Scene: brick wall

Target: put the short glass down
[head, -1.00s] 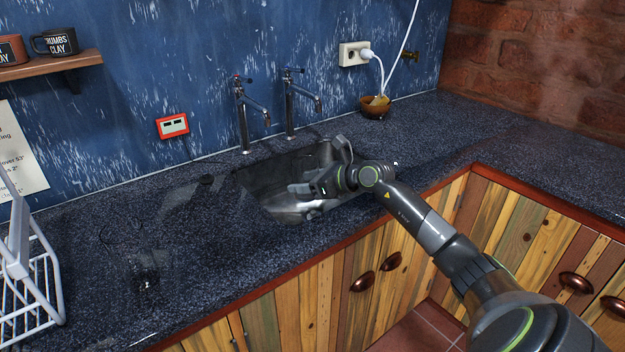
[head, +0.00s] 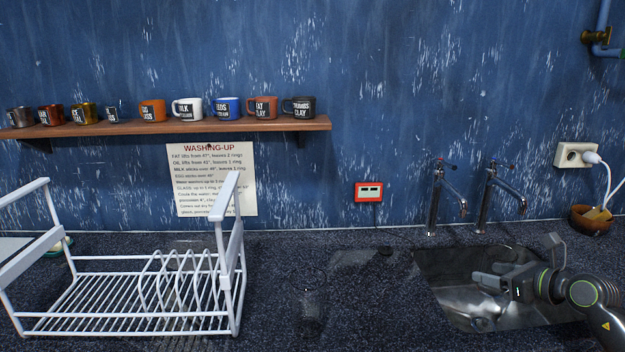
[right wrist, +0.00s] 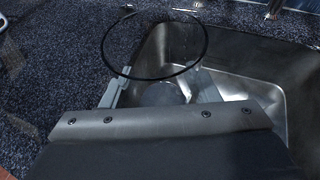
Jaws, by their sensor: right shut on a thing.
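The short glass (right wrist: 155,50) is clear, and its dark round rim shows in the right wrist view. My right gripper (right wrist: 160,88) is shut on it, one finger on each side. In the head view my right gripper (head: 518,262) is over the steel sink (head: 470,305); the glass is hard to make out there. Another see-through glass (head: 312,312) appears to stand on the dark counter (head: 370,320), left of the sink; its outline is faint. My left gripper is not in view.
A white dish rack (head: 130,325) stands on the counter at left. Two taps (head: 434,205) rise behind the sink. A shelf (head: 170,127) holds several mugs above a washing-up sign (head: 212,180). The counter between rack and sink is mostly clear. A brown bowl (head: 590,222) sits at right.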

